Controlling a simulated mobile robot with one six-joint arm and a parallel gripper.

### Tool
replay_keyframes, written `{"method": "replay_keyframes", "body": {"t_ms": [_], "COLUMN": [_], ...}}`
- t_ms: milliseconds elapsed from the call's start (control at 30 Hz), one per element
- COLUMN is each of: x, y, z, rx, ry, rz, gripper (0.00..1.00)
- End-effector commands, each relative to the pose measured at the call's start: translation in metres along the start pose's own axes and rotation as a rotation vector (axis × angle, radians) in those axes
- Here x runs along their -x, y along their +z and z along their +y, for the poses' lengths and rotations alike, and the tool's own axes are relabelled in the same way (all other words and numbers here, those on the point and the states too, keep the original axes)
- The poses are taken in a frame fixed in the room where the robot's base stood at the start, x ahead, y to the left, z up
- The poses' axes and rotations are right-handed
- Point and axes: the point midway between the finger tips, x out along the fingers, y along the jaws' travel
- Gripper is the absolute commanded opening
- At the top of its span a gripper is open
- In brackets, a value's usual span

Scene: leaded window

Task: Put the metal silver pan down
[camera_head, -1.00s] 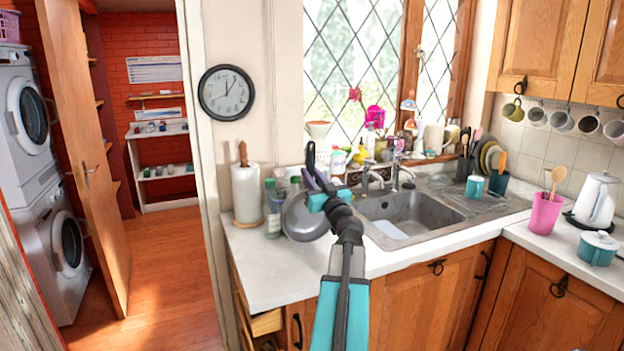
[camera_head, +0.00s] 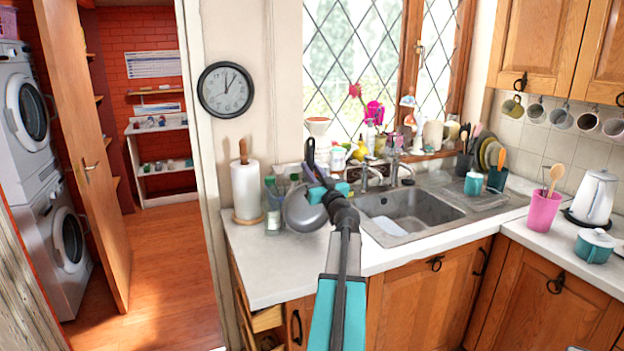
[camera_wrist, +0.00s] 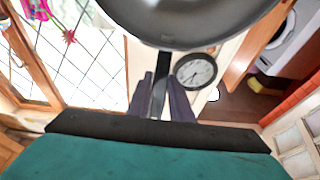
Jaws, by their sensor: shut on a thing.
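The metal silver pan (camera_head: 303,208) is above the white counter, left of the sink, in the head view. Its dark handle (camera_head: 310,152) sticks up. My gripper (camera_head: 326,184) is shut on the handle. In the wrist view the pan (camera_wrist: 190,18) fills the top, and my gripper's two purple-grey fingers (camera_wrist: 162,98) close around the handle. My arm hides part of the counter below. I cannot tell whether the pan touches the counter.
The counter's front left part (camera_head: 265,275) is bare. A paper towel roll (camera_head: 245,190) and bottles (camera_head: 275,200) stand behind and left of the pan. The sink (camera_head: 405,212) with its taps lies to the right. A pink cup (camera_head: 544,212) stands farther right.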

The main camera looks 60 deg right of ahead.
Motion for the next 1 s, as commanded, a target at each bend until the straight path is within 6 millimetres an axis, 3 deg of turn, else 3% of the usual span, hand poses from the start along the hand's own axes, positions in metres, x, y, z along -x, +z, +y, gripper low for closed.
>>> {"method": "replay_keyframes", "body": {"t_ms": [433, 1000], "x": [0.009, 0.010], "y": [0.028, 0.033], "z": [-0.001, -0.001], "rx": [-0.001, 0.000], "ry": [-0.002, -0.002], "rz": [0.001, 0.002], "gripper": [0.00, 0.00]}}
